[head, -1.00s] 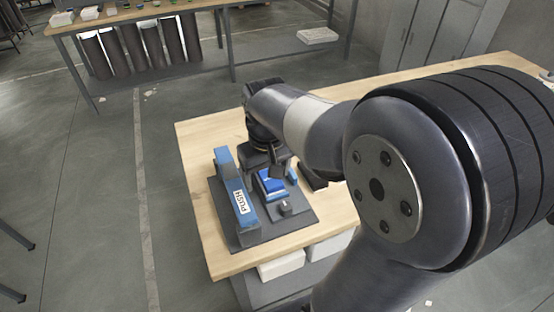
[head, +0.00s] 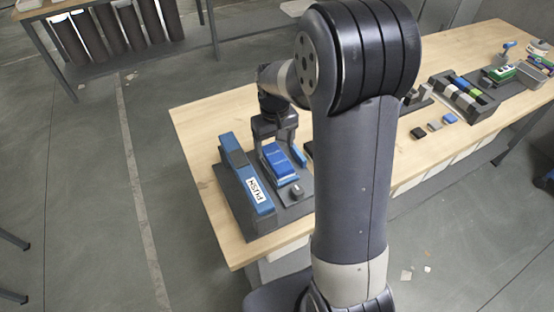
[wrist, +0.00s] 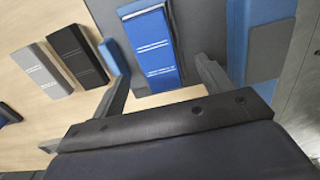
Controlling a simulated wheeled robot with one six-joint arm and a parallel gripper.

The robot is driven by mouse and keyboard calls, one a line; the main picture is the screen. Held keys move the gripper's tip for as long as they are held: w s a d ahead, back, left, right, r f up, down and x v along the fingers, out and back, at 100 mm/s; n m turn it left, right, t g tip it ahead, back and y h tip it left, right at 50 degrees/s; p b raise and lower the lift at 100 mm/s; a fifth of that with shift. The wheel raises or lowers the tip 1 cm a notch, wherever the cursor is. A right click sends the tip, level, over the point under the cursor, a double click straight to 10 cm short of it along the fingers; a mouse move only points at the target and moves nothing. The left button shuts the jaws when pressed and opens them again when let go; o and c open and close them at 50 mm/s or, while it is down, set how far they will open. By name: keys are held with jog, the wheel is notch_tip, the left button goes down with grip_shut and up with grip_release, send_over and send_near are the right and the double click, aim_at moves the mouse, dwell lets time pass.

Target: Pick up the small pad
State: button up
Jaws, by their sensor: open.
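A blue pad with white print (head: 280,163) lies on a dark grey fixture plate (head: 290,213), beside a long blue bar marked PUSH (head: 246,180). A black pad (wrist: 77,56) and a grey pad (wrist: 40,70) lie side by side on the wood, left of the fixture. I cannot tell by name which is the small pad.
A blue upright piece (wrist: 113,57) stands at the plate's edge, close to my left finger. A small grey block with a knob (head: 296,191) is on the plate. Small pads (head: 434,125) and a slotted rack (head: 463,95) are farther right on the table. Bare wood lies left of the fixture (head: 200,125).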

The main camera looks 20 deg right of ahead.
jog(key=shift+d+f+p, duration=0.15)
jog(key=shift+f+p, duration=0.1)
jog(key=shift+f, duration=0.85)
jog(key=shift+d+f+p, duration=0.1)
jog(key=shift+f+p, duration=0.1)
jog(key=shift+f, duration=0.9)
jog(key=c, duration=1.3)
jog(key=shift+o, duration=0.2)
notch_tip(320, 180, up, 10)
jog(key=shift+f+b, duration=0.1)
jog(key=shift+b, duration=0.5)
jog(key=shift+c, duration=1.1)
notch_tip(320, 180, up, 7)
jog(key=p, duration=0.6)
send_over(277, 157)
